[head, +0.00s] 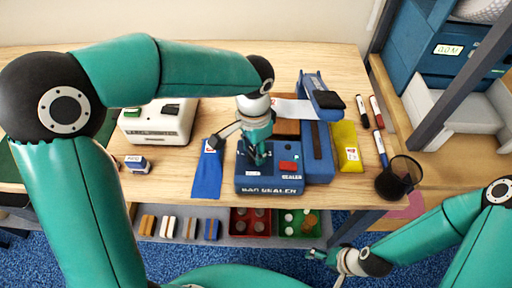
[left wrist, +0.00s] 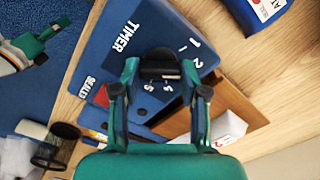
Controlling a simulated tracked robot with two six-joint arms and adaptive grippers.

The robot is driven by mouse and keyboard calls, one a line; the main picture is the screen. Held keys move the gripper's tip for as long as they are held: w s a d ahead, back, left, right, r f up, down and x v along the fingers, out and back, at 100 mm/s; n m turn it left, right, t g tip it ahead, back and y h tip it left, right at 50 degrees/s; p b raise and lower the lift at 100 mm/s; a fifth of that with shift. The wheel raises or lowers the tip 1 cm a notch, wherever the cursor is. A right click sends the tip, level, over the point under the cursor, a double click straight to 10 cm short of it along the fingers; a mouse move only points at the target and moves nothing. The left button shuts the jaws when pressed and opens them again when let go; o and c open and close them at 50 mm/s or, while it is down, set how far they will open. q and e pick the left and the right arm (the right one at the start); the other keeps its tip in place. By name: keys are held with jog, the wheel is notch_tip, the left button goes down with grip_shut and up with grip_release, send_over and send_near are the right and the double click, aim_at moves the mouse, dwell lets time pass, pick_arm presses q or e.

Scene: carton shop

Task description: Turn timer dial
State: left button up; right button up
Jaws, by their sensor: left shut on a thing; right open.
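The blue bag sealer (head: 270,185) sits on the wooden table in the middle of the head view. A red patch and a label mark its top right. In the left wrist view its top panel (left wrist: 140,35) shows the word TIMER and white numbers around a black dial (left wrist: 160,55). My left gripper (head: 257,158) reaches down onto the sealer's top from above. In the left wrist view its two fingers (left wrist: 160,70) are shut on the dial from both sides. The head view hides the dial behind the gripper. My right gripper (head: 328,257) is open and empty, low in front of the table.
A white label printer (head: 158,125) and a small stamp (head: 137,163) stand to the left. A blue bag (head: 208,172) lies just left of the sealer, a yellow bag (head: 345,148) to its right. A black mesh cup (head: 398,178) stands near the right edge. Below is a shelf with trays.

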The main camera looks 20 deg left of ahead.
aim_at(254, 151)
dwell(0.4)
pick_arm(q)
jog(key=o, duration=1.1)
jog(key=shift+o, duration=0.2)
notch_tip(254, 151, up, 12)
